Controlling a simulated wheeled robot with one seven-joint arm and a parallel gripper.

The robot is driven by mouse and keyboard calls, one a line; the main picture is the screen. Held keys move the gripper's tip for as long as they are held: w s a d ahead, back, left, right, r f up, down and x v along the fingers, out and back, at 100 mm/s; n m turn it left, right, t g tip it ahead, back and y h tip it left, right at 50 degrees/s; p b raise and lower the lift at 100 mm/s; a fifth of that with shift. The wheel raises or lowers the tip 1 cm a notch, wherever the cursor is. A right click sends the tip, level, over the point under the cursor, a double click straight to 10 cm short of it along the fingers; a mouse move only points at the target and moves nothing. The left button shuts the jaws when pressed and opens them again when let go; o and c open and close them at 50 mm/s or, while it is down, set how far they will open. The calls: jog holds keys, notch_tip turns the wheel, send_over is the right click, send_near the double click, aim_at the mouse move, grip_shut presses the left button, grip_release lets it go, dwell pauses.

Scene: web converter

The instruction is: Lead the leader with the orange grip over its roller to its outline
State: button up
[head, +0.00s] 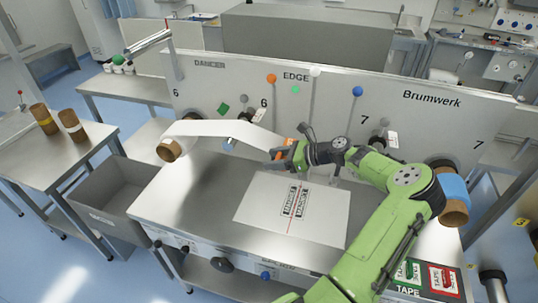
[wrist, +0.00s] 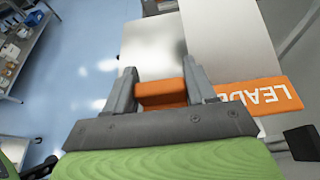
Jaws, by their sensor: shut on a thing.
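A white leader strip (head: 225,130) runs from the roll (head: 172,148) at the left of the machine to my gripper. Its orange end shows at the fingers in the head view. In the wrist view, the orange grip (wrist: 160,94) sits between my two fingers, and an orange band lettered LEADER (wrist: 262,94) lies to the right. My gripper (head: 288,151) is shut on the orange grip, held above the table in front of the panel. Several rollers project from the panel; the arm hides part of this area. I cannot make out the leader's outline.
Levers with orange, white and blue knobs stand along the panel (head: 225,88). A blue-banded roll (head: 453,188) is at right, a grey bin (head: 85,192) at left.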

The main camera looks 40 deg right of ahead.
aim_at(282, 210)
jog(key=f+b, duration=0.2)
jog(key=f, duration=0.5)
jog(key=s+d+f+b, duration=0.1)
jog(key=f+b, duration=0.2)
jog(key=f, duration=0.4)
jog(key=s+f+b, duration=0.1)
jog(key=f+b, duration=0.2)
jog(key=f, duration=0.4)
jog(key=shift+s+d, duration=0.2)
jog(key=shift+f+b, duration=0.55)
jog(key=shift+f, duration=0.15)
jog(key=shift+f, duration=0.3)
dwell(0.4)
jog(key=o, duration=1.2)
jog(key=v, duration=1.6)
jog(key=shift+w+f, duration=0.1)
